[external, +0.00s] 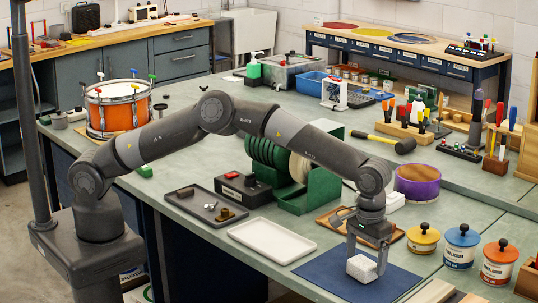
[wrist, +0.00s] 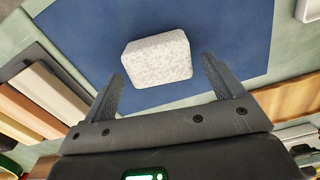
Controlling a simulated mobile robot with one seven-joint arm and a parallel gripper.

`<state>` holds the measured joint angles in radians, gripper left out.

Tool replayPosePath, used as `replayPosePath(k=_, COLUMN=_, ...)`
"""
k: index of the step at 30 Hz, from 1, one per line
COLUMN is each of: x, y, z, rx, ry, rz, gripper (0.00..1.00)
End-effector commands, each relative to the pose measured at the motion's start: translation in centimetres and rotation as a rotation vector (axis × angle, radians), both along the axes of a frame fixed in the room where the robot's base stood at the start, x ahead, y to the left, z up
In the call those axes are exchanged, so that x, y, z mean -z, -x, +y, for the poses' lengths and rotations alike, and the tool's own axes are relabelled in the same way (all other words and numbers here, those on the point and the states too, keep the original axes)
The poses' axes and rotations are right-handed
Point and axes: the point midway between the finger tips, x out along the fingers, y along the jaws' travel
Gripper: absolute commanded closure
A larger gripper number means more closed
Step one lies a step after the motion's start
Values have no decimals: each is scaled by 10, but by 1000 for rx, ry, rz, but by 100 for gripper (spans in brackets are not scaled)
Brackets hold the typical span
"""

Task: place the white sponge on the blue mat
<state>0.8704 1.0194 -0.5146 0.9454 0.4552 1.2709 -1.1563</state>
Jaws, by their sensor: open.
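The white sponge (external: 363,267) is a pale speckled block on or just over the blue mat (external: 325,272), near the mat's middle. In the wrist view the sponge (wrist: 157,60) shows with the blue mat (wrist: 80,30) around it. My gripper (external: 366,262) points down at the sponge. In the wrist view my gripper (wrist: 162,75) has its fingers spread apart, one on each side of the sponge, with a visible gap at both sides. The sponge's underside is hidden.
A white tray (external: 272,241) lies left of the mat. Yellow (external: 423,239), blue (external: 461,246) and orange (external: 498,262) canisters stand to the right. A wooden tray (external: 335,222) and a purple-banded ring (external: 417,187) lie behind. The bench's front edge is close to the mat.

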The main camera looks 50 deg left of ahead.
Motion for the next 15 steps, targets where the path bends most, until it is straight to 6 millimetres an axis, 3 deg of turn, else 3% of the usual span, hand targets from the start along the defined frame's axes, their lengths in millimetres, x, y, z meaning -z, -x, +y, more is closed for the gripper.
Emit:
replayPosePath(k=9, x=-69, y=0, z=-1, rx=0, ry=2, rz=-2, gripper=14)
replayPosePath(k=15, x=-95, y=1, z=-1, rx=1, ry=1, rz=1, gripper=14)
